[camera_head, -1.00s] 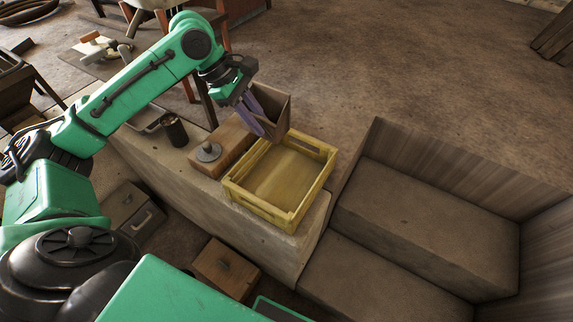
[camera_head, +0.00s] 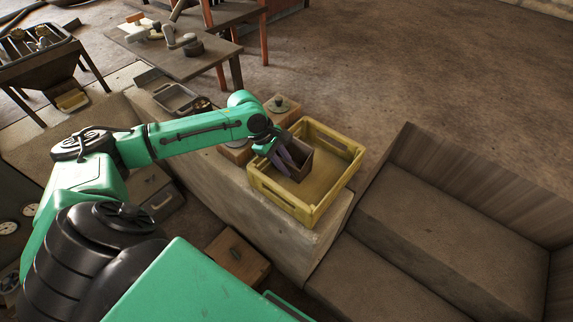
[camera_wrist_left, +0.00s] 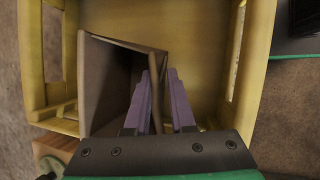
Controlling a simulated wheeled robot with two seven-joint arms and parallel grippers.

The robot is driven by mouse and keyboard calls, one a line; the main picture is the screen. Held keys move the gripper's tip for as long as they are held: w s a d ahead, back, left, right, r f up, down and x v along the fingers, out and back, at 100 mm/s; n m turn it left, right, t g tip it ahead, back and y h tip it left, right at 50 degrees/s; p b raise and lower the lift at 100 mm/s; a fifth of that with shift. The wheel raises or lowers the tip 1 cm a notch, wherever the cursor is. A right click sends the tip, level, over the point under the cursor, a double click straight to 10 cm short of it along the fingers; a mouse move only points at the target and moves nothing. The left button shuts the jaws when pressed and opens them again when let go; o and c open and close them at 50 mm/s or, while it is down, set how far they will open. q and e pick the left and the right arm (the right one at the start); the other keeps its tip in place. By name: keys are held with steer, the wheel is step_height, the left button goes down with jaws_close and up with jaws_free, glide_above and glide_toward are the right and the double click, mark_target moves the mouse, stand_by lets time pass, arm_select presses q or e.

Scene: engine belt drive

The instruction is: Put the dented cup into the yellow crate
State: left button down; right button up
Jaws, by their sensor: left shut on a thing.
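The dented cup (camera_head: 301,160) is a brown, square-sided, open-topped vessel. It is inside the left part of the yellow crate (camera_head: 336,190), and I cannot tell whether it touches the floor. My left gripper (camera_head: 285,160) reaches in over the crate's left side and is shut on the cup's wall. In the left wrist view the purple fingers (camera_wrist_left: 164,100) pinch one wall of the tilted-looking cup (camera_wrist_left: 103,85), with the crate wall (camera_wrist_left: 31,60) beyond its left side. No dent can be made out. My right gripper is out of view.
The crate stands on a pale bench (camera_head: 229,200), with wooden blocks close behind it. A metal tray (camera_head: 176,98) and a dark can (camera_head: 203,104), partly hidden by my arm, are farther back. A wooden box (camera_head: 237,258) lies below the bench. The crate's right side is empty.

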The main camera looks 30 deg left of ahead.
arm_select(q)
steer(key=c, duration=0.8)
jaws_free()
steer(key=shift+o, duration=0.2)
steer(key=v, duration=1.2)
steer(key=shift+p, duration=0.45)
steer(key=shift+s, duration=0.1)
